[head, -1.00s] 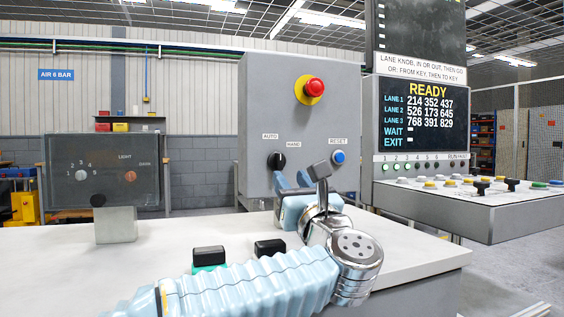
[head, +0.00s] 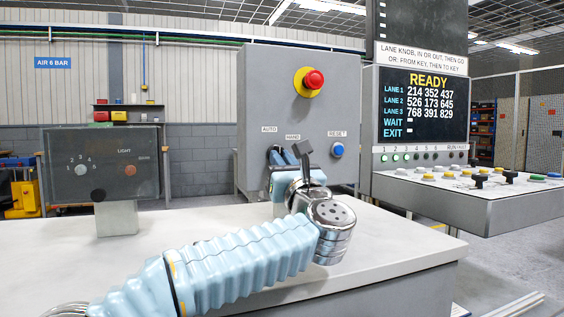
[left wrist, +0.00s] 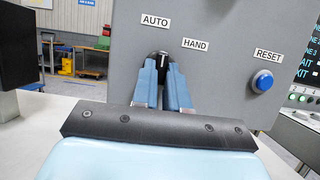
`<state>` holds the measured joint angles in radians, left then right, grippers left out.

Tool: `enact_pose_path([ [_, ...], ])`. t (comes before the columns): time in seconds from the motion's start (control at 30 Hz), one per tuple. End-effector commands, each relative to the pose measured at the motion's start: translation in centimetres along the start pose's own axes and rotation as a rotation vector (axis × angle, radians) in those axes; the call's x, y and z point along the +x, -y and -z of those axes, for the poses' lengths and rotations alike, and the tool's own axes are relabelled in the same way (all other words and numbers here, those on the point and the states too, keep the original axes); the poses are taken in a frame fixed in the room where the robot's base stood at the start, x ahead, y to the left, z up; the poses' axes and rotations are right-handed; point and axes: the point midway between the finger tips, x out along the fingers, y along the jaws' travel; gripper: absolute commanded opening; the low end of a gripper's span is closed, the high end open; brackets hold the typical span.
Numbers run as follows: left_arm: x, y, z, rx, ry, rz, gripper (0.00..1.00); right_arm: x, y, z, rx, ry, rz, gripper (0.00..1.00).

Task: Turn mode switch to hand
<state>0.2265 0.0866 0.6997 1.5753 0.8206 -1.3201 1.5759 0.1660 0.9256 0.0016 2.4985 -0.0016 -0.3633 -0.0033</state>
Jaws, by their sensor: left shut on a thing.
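The mode switch is a black knob (left wrist: 160,55) on the front of a grey control box (head: 258,95). An AUTO label (left wrist: 155,20) is above it and a HAND label (left wrist: 195,44) is to its upper right. My left gripper (left wrist: 163,68) has its two blue fingers on either side of the knob and is shut on it. In the head view my left gripper (head: 283,157) covers most of the knob. A short light mark shows on the knob between the fingertips, but I cannot tell exactly which label it points at. My right gripper is not in view.
A blue RESET button (head: 337,150) is right of the switch, and a red stop button (head: 313,79) on yellow is above. A dark panel with knobs (head: 100,165) stands at left on the white bench (head: 160,235). A button console (head: 480,200) is at right.

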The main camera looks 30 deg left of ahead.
Motion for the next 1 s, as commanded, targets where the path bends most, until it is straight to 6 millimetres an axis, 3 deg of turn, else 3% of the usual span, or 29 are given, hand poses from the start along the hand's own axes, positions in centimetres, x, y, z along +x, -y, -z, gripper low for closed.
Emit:
enact_pose_path([
  [0.47,-0.1,-0.1,0.1,0.080,0.000,0.035,0.00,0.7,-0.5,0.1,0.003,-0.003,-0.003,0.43],
  [0.77,0.0,-0.4,0.0,0.298,0.001,0.125,0.00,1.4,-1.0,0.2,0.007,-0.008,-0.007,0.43],
  [1.0,0.1,-0.6,-0.5,0.510,0.001,0.214,0.00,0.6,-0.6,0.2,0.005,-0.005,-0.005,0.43],
])
